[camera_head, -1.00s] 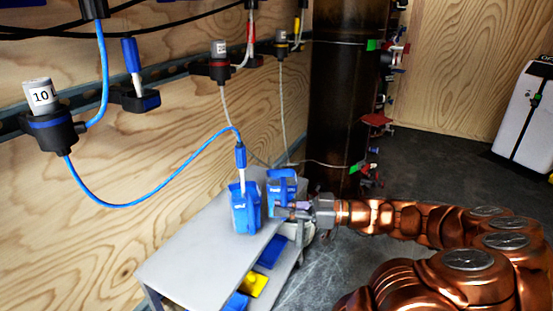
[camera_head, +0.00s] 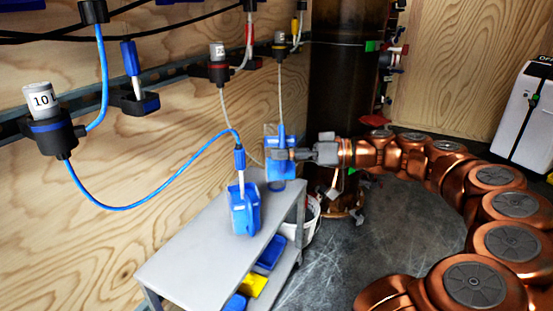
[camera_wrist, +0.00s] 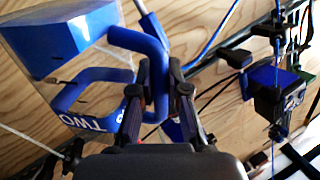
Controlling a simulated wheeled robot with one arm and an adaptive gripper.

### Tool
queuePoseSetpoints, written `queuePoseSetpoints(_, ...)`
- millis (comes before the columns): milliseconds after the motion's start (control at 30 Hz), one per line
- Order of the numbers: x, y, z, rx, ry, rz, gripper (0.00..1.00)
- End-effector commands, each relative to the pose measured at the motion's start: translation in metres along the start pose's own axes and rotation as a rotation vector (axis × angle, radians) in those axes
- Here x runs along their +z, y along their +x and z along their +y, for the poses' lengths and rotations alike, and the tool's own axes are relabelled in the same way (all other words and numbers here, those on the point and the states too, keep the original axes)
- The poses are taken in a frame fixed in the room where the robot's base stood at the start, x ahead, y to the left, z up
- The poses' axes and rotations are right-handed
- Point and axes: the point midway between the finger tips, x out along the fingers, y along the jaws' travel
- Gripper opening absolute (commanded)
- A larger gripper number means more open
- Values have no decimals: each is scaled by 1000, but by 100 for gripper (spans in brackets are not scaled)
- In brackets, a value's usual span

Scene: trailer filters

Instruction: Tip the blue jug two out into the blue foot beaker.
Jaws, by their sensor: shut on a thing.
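My gripper (camera_head: 284,154) is shut on the handle of the blue jug two (camera_head: 281,170), at the far end of the grey cart. In the wrist view my gripper (camera_wrist: 159,88) closes around the blue handle of the jug (camera_wrist: 45,35), which is clear-walled with blue inside and marked TWO; the picture there is strongly rotated. The jug is off the cart top in the head view. A small blue shape (camera_head: 276,186) shows on the cart just below it; I cannot tell whether it is the foot of the blue foot beaker. No beaker is clearly visible.
Another blue jug (camera_head: 245,213) stands on the grey cart (camera_head: 190,245), with a blue-tipped hose in it. The hose (camera_head: 130,204) loops to a wall holder marked 10. A dark column (camera_head: 345,95) stands behind. The near cart top is clear.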

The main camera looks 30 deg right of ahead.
Motion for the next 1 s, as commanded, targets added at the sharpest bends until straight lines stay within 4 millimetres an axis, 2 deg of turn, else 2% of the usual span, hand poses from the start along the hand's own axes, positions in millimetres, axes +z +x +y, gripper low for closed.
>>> queuePoseSetpoints(33,-11,0,-2,-1,27,-5,0)
queuePoseSetpoints(67,-13,0,-2,-1,41,-8,0)
queuePoseSetpoints(200,27,6,25,-3,117,-22,0)
queuePoseSetpoints(367,62,11,51,-3,196,-37,0)
queuePoseSetpoints(467,19,8,34,-3,236,-45,0)
queuePoseSetpoints(667,-19,5,23,-1,336,-66,0)
queuePoseSetpoints(767,-10,6,30,0,386,-76,0)
queuePoseSetpoints(1000,-11,7,34,-2,463,-90,0)
